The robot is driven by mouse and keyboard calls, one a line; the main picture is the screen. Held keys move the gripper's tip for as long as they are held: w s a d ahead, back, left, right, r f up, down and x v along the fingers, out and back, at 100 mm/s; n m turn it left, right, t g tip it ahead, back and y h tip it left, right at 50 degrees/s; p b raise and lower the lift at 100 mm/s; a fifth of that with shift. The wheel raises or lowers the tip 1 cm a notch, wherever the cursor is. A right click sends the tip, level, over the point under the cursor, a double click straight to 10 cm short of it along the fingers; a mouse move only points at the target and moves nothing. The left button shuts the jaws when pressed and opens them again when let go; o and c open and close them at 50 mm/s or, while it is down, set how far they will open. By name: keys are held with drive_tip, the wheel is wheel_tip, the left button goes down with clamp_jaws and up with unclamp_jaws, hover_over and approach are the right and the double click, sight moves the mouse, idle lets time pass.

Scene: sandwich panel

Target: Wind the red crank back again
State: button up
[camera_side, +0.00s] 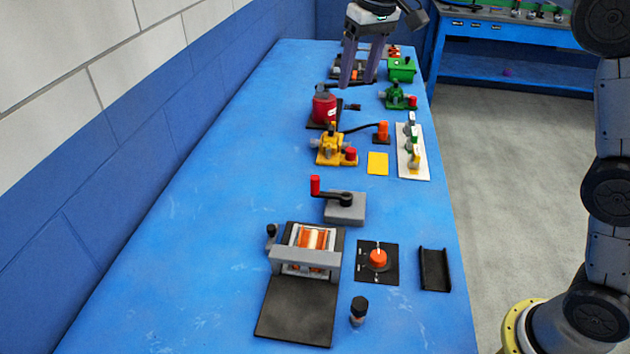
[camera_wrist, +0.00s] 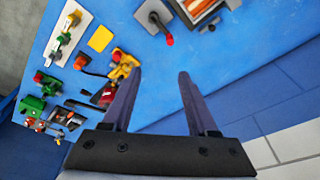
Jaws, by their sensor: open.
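The crank is a grey block (camera_side: 345,209) with a dark arm and an upright red handle (camera_side: 315,186) at its left end, in the middle of the blue table in the side view. In the wrist view its red handle (camera_wrist: 169,40) shows at the top, with the grey block (camera_wrist: 153,14) above and left of it. My gripper (camera_side: 352,84) is high over the far part of the table, well away from the crank. In the wrist view my gripper (camera_wrist: 155,75) has its two fingers wide apart with nothing between them.
Behind the crank are a yellow device (camera_side: 333,150), a yellow card (camera_side: 377,163), a red canister (camera_side: 325,108) and a switch panel (camera_side: 404,165). The table's left side is clear.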

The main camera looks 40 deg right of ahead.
drive_tip(key=w+a+f+g, duration=0.1)
drive_tip(key=w+a+f, duration=0.2)
drive_tip(key=w+f, duration=0.55)
drive_tip(key=g, duration=0.1)
approach(315, 177)
drive_tip(key=shift+n, duration=0.3)
wheel_tip(315, 177, down, 11)
drive_tip(key=shift+w+a+f, duration=0.1)
clamp_jaws()
idle(0.7)
